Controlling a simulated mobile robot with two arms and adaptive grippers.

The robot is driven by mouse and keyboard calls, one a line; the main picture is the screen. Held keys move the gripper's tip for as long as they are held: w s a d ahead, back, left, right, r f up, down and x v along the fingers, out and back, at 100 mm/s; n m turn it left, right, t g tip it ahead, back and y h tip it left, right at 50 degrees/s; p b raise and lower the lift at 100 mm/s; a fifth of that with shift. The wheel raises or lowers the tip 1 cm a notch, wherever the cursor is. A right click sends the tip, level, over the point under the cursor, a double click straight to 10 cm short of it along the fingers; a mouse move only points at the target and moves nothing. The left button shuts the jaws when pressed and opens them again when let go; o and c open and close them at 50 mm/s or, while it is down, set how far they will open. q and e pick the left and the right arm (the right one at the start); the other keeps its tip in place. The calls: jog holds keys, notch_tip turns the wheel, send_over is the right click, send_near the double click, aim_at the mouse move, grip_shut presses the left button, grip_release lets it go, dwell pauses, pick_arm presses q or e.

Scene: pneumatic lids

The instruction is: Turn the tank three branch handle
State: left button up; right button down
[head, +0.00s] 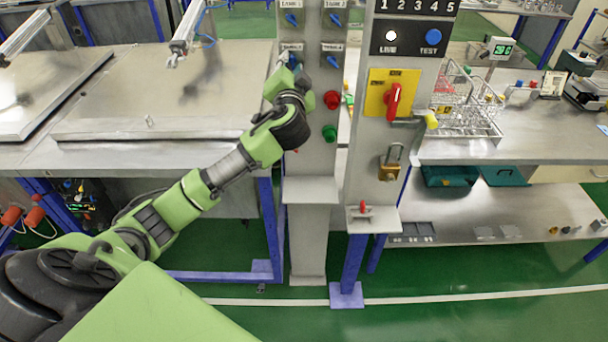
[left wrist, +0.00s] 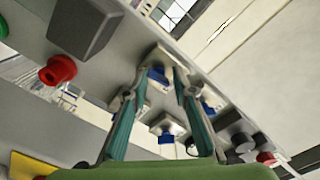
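A grey upright panel (head: 309,120) carries several small blue branch handles, each by a small white label too small to read surely. The lower left blue handle (head: 292,61) is beside the fingertips of my left gripper (head: 284,72); the gripper partly covers this area. In the left wrist view, my left gripper (left wrist: 156,84) is open, its teal fingers apart. A blue handle (left wrist: 157,74) shows between the fingertips; I cannot tell if they touch it. Another blue handle (left wrist: 167,138) shows between the fingers lower in that view. The lower right handle (head: 333,62) is clear of the gripper. My right gripper is not in view.
Red (head: 332,99) and green (head: 329,133) knobs stick out below the handles. A second post to the right has a red lever on a yellow plate (head: 377,105) and a padlock (head: 389,168). A steel table (head: 100,155) with lids stands left.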

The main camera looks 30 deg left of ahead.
pick_arm(q)
jog(key=f+b+v, duration=0.1)
jog(key=b+v, duration=0.3)
jog(key=v, duration=0.9)
jog(key=w+f+m+g+h+b, duration=0.1)
jog(key=w+f+g+h+b, duration=0.1)
jog(key=f, duration=1.3)
jog(key=w+f+m+g+h+b, duration=0.1)
jog(key=w+f+b, duration=0.1)
jog(key=f, duration=1.4)
jog(key=shift+w+g+h, duration=0.4)
jog(key=shift+w, duration=0.15)
jog(key=shift+d, duration=0.15)
